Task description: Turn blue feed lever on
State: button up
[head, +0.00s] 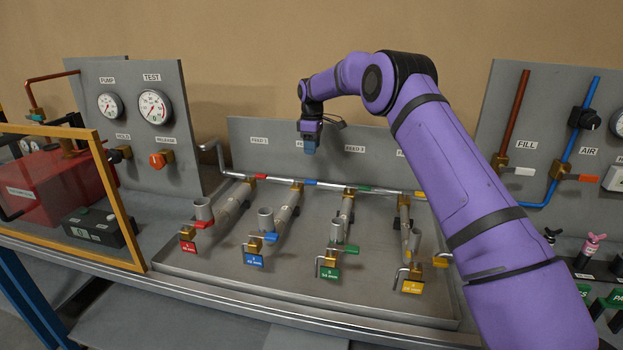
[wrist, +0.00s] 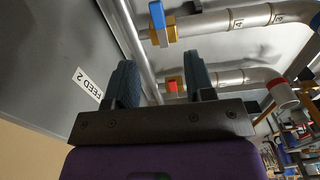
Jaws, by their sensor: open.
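The blue feed lever (head: 311,183) is a small flat handle at a brass valve (head: 297,186) on the silver manifold pipe, below the back panel. It lies along the manifold, crosswise to its coil pipe. In the wrist view the blue lever (wrist: 157,14) shows at the top, beyond my fingertips, on its brass fitting (wrist: 164,32). My gripper (head: 309,149) hangs in front of the panel, above the manifold and apart from the lever. In the wrist view my gripper (wrist: 162,72) has its dark fingers spread, with nothing held between them. My gripper covers the FEED 2 label in the head view.
Red (head: 268,179), green (head: 364,188) and yellow (head: 419,194) feed levers line the same manifold. The red lever (wrist: 174,86) shows between my fingers in the wrist view. Another blue lever (head: 270,237) sits at the front outlet. The back panel (head: 245,130) stands close behind my gripper.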

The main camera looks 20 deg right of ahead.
aim_at(312, 181)
jog(key=f, duration=1.2)
jog(key=shift+w+f, duration=0.25)
jog(key=shift+w, duration=0.1)
grip_shut()
